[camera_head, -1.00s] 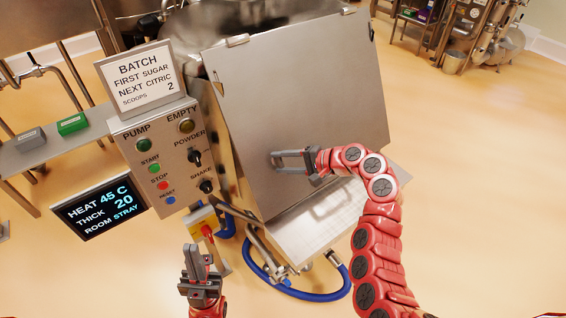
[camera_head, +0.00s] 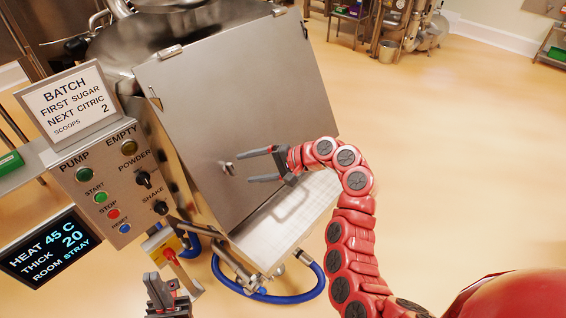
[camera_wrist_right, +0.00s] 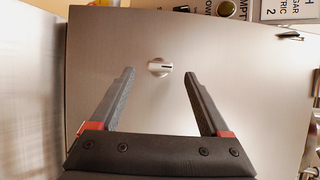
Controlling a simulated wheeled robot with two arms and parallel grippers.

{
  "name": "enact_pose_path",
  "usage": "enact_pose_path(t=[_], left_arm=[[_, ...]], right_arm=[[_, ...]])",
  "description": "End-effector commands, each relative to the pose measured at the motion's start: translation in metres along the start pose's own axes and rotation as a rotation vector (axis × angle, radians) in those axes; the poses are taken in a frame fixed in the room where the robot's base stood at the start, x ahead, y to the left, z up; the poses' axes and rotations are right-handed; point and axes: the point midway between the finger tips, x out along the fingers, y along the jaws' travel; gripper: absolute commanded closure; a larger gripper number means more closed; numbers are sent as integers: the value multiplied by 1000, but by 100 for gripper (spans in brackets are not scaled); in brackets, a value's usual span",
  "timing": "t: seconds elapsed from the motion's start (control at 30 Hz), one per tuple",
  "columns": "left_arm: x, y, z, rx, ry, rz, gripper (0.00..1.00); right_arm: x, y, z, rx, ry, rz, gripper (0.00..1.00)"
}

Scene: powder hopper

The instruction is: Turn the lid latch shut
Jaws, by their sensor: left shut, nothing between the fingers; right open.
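The hopper lid (camera_head: 225,100) is a large flat steel panel, lying closed and sloped over the hopper. The lid latch (camera_head: 228,167) is a small metal knob near the lid's lower edge. In the right wrist view the latch (camera_wrist_right: 159,67) is a round knob with a dark slot, lying roughly crosswise in the picture. My right gripper (camera_head: 260,167) is open, just right of the latch and apart from it. In the wrist view its fingers (camera_wrist_right: 159,78) point toward the latch, which sits between and beyond their tips. My left gripper (camera_head: 160,284) is shut and empty, low at the left.
The control panel (camera_head: 115,185) with buttons and knobs stands left of the lid, under a batch sign (camera_head: 68,100). A screen (camera_head: 47,247) reads heat, thick and room. A steel ledge (camera_head: 285,218) and blue hose (camera_head: 265,297) lie below the lid. Open floor lies right.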

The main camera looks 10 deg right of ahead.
Motion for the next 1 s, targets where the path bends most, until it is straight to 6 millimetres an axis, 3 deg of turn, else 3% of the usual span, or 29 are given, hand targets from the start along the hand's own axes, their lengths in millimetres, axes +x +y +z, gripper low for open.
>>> enact_pose_path(t=[0.2,0.3,0.47,0.63,1.0], left_arm=[[-14,1,2,0,0,0,100],[6,0,-1,0,0,0,100],[19,-1,-3,0,0,0,100],[20,-1,-3,0,0,0,100],[20,-1,-3,0,0,0,100]], right_arm=[[-62,2,-3,-1,9,-2,20],[-77,-5,0,0,3,4,20],[-94,-4,1,-2,3,3,20],[-114,-1,-1,-1,4,2,20],[-120,0,0,-2,1,1,20]])
